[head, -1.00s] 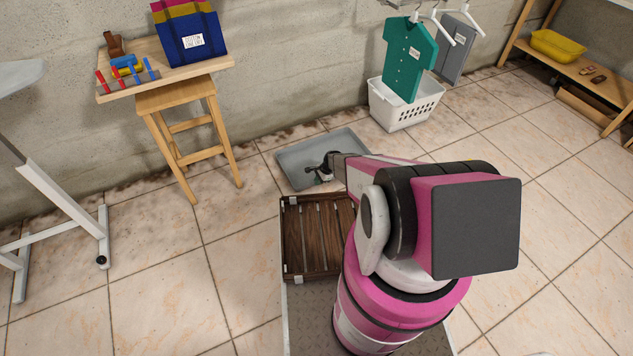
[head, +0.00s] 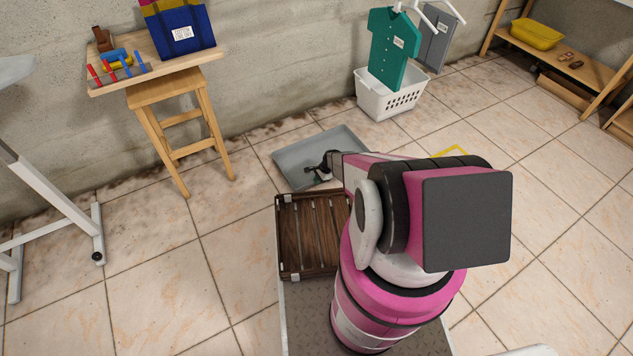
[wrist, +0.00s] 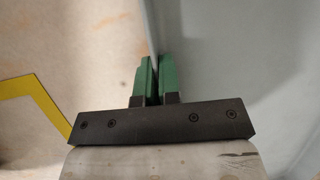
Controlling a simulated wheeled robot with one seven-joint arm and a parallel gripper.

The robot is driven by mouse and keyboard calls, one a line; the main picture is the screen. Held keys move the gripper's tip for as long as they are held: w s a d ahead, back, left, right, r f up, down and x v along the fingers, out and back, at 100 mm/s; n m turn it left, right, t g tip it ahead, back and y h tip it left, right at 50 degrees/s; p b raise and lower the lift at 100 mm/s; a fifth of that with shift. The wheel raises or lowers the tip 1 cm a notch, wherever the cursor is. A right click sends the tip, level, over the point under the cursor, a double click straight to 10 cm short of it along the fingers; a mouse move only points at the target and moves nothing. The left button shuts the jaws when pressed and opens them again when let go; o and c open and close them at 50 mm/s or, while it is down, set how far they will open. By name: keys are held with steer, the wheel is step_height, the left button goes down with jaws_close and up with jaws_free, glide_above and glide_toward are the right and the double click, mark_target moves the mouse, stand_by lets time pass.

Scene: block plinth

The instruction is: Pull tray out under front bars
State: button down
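The shallow grey tray (head: 300,160) lies on the tiled floor in the head view, in front of the wall. My gripper (head: 322,172) is at the tray's near right side, partly hidden by my arm. In the wrist view the two green fingers (wrist: 157,78) are close together on the thin rim of the tray (wrist: 240,60), with the tray floor to the right and tiles to the left. My arm covers the tray's near right corner. I cannot make out any front bars over the tray.
A yellow outline (head: 452,152) marks the floor right of my arm. A white basket (head: 390,101) stands beyond the tray, under hanging clothes. A wooden stool (head: 170,95) stands at the left. Bare tiles lie around the tray.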

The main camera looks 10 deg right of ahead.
mark_target(319, 187)
steer(key=shift+s+d+f, duration=0.2)
steer(key=shift+s+f, duration=0.25)
steer(key=shift+s, duration=0.15)
steer(key=shift+s+d+f, duration=0.15)
steer(key=shift+s+f, duration=0.25)
steer(key=shift+s, duration=0.7)
steer(key=c, duration=1.2)
jaws_free()
steer(key=shift+c, duration=0.2)
steer(key=shift+r, duration=0.1)
steer(key=w+v, duration=0.1)
steer(key=v, duration=0.8)
steer(key=shift+w+a, duration=0.4)
steer(key=shift+r, duration=0.15)
